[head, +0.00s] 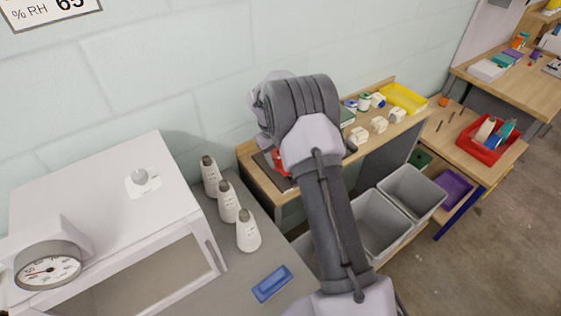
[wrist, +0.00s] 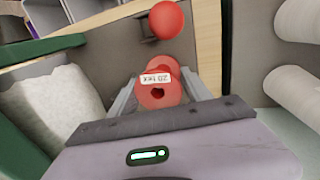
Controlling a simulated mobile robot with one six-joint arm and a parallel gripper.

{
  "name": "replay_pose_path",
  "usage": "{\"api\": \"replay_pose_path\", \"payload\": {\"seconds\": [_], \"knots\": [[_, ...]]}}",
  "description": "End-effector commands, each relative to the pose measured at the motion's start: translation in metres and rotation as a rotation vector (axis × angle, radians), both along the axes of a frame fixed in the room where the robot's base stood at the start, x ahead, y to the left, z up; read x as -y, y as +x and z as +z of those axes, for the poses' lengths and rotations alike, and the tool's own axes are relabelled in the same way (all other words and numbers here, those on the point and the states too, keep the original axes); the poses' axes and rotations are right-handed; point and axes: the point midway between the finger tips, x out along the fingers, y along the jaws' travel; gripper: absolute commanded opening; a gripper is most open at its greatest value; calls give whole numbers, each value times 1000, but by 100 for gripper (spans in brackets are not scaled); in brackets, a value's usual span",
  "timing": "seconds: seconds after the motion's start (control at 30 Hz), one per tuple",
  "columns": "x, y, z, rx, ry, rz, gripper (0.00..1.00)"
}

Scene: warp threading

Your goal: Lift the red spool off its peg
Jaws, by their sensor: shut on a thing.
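A red spool (wrist: 158,94) with a white label reading about "20 tex" sits between my gripper's two fingers (wrist: 160,88) in the wrist view. The gripper is shut on it. No peg can be made out, so I cannot tell whether the spool is still around one. In the head view my arm covers the gripper; a bit of red (head: 282,161) shows beside the arm, perhaps the spool.
A round red object (wrist: 167,20) lies beyond the spool. A wooden bench (head: 262,185) holds several small white items and a yellow tray (head: 404,98). Grey bins (head: 412,190) stand below. Several white bottles (head: 228,201) and a blue block (head: 272,284) are left of my arm.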

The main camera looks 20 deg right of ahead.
Motion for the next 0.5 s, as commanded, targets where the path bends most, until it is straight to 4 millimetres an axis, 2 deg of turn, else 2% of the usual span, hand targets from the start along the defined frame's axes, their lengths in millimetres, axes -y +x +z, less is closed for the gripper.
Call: {"api": "replay_pose_path", "payload": {"seconds": [0.07,0.1,0.23,0.5], "knots": [[1,0,0,0,-1,0,28],[1,0,0,0,-2,0,23],[1,0,6,1,-2,0,22],[2,0,34,2,-3,-1,22]]}}
